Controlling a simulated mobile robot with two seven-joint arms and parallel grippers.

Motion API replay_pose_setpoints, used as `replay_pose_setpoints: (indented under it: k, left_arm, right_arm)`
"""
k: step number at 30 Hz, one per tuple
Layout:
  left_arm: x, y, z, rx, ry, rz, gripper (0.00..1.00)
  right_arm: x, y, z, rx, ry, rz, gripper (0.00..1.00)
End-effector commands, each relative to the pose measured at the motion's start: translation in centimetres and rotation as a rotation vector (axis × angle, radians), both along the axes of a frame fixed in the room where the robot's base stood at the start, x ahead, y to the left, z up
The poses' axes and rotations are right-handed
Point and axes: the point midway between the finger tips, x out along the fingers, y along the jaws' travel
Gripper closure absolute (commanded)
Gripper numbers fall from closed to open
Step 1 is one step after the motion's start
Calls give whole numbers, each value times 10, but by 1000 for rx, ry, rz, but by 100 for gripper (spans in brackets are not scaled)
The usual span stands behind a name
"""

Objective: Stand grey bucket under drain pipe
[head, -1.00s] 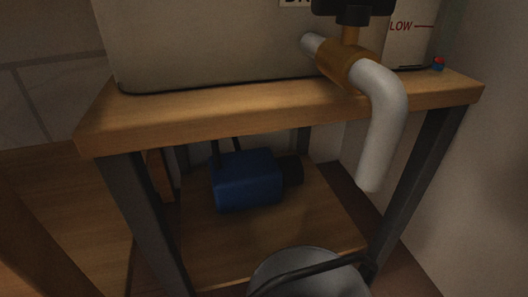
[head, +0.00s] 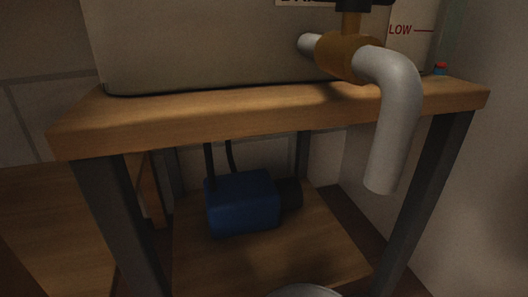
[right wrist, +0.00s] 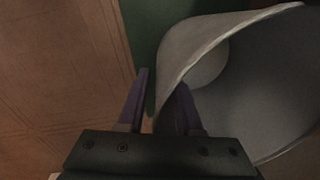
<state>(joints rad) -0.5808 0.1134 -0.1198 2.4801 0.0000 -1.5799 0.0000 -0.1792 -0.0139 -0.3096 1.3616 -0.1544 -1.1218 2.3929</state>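The grey bucket (head: 305,292) shows only as a sliver of its rim at the bottom edge of the head view, in front of the lower shelf. In the right wrist view the bucket (right wrist: 265,85) fills the right side, its mouth and inside visible. My right gripper (right wrist: 161,80) is open with its fingers either side of the bucket's wall, one outside and one inside; a gap shows beside the outer finger. The white drain pipe (head: 395,130) bends down over the bench's right front, its end above and right of the bucket. My left gripper is not in view.
The wooden bench (head: 250,120) has dark legs and a lower shelf (head: 300,250) holding a blue pump (head: 242,203). A tank (head: 200,45) stands on top, with a brass valve (head: 345,57) at the pipe. A wall is close on the right.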

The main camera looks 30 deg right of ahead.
Motion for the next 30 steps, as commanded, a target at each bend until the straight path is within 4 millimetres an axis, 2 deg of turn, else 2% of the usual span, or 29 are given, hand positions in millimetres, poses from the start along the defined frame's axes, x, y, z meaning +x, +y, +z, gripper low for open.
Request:
replay_pose_setpoints:
  k: [7,10,24,30]
  left_arm:
    - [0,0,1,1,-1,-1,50]
    - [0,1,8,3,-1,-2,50]
    - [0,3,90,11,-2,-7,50]
    - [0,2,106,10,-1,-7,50]
  right_arm:
    - [0,0,1,0,0,0,65]
    - [0,0,10,0,0,0,65]
    - [-9,5,101,1,0,-1,65]
    - [-11,5,120,0,1,-1,65]
